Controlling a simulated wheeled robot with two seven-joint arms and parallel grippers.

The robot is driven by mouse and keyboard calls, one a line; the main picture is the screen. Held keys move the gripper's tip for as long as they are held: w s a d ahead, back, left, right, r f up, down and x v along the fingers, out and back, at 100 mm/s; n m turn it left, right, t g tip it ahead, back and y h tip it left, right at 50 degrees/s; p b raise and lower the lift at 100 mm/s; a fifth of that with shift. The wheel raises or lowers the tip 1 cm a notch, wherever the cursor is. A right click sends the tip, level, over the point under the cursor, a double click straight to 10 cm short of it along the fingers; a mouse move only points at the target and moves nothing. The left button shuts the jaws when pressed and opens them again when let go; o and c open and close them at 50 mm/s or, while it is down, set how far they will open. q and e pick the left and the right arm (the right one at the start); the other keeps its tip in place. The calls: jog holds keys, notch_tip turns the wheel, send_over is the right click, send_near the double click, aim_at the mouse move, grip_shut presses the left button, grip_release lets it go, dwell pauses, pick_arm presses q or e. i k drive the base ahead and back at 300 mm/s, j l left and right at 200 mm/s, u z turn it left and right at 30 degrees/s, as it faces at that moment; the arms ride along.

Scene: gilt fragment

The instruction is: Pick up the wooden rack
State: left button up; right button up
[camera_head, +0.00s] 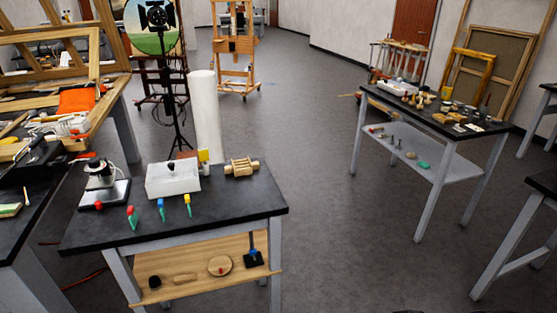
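A small light wooden rack (242,168) with upright slats or pegs lies on the black top of the near table (240,197), toward its back right corner. It stands to the right of a white box (173,179) and a small yellow-topped item (204,160). Nothing covers the rack from this view. Neither of my grippers can be made out. Only small dark shapes show at the bottom edge, too cut off to identify.
Small red, blue and yellow-topped tools (160,210) lie along the near table's front. A balance-like device (101,178) stands at its left. A white roll (205,115) stands behind. Open grey floor (330,215) separates it from a second table (430,110) with clutter.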

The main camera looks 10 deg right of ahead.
aim_at(243, 167)
jog(key=i+l+z, duration=0.3)
jog(key=z, duration=0.15)
jog(key=i+l+z, duration=0.3)
jog(key=z, duration=0.2)
jog(key=i+z, duration=0.45)
jog(key=i+l+u, duration=0.2)
jog(key=i, duration=0.2)
jog(key=i+l+u, duration=0.25)
jog(key=i, duration=0.15)
jog(key=i+u, duration=0.15)
jog(key=u, duration=0.3)
jog(key=i+u, duration=0.15)
jog(key=u, duration=0.3)
jog(key=i+l+u, duration=0.1)
jog(key=u, duration=0.35)
jog(key=i+l+u, duration=0.1)
jog(key=u, duration=0.35)
jog(key=i+u, duration=0.15)
jog(key=u, duration=0.3)
jog(key=i+l+u, duration=0.1)
jog(key=u, duration=0.35)
jog(key=i+l+u, duration=0.1)
jog(key=u, duration=0.3)
jog(key=i+l+u, duration=0.1)
jog(key=l+u, duration=0.2)
jog(key=u, duration=0.15)
jog(key=l+u, duration=0.2)
jog(key=u, duration=0.25)
jog(key=l+u, duration=0.25)
jog(key=u, duration=0.2)
